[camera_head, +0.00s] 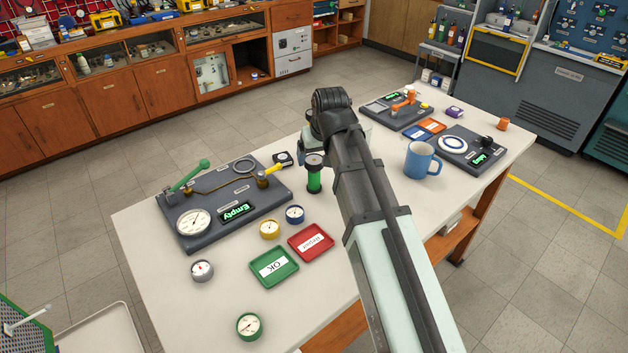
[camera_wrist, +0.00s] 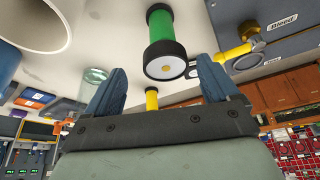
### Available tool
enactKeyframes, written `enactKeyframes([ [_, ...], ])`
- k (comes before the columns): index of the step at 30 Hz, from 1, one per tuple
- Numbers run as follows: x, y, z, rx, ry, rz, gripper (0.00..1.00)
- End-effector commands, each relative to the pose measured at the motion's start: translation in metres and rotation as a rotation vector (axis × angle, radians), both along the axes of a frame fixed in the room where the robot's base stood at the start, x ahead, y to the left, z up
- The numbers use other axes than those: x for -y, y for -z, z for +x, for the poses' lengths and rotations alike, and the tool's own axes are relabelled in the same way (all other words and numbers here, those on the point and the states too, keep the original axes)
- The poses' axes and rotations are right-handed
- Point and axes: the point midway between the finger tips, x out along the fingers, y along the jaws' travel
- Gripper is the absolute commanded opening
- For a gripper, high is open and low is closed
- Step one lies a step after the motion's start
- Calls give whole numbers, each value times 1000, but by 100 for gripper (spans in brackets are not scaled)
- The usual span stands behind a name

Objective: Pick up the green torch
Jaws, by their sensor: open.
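The green torch (camera_head: 314,180), with black ends, stands upright on the table beside the dark test board. In the wrist view the torch (camera_wrist: 160,40) shows its round black end with a pale face, ahead of the fingers and roughly centred between them. My gripper (camera_wrist: 160,85) is open, its two blue fingers apart with nothing held. In the head view my arm comes from the lower right and ends just above and behind the torch, and it hides most of the gripper.
The test board (camera_head: 240,222) with a yellow-handled valve (camera_head: 269,171) stands close left of the torch. A blue mug (camera_head: 422,161) stands to the right, beyond my arm. Green tray (camera_head: 286,281), red tray (camera_head: 322,252) and several gauges lie in front.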

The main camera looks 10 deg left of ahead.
Motion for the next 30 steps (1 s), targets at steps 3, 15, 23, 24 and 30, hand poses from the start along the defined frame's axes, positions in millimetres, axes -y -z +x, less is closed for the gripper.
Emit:
enactKeyframes([
  [3,-1,6,2,1,0,0,88],
  [15,-9,25,10,-1,-1,-1,88],
  [23,-16,51,20,-1,0,0,88],
  [24,-16,53,21,-1,0,0,88],
  [30,-16,54,21,1,0,0,88],
])
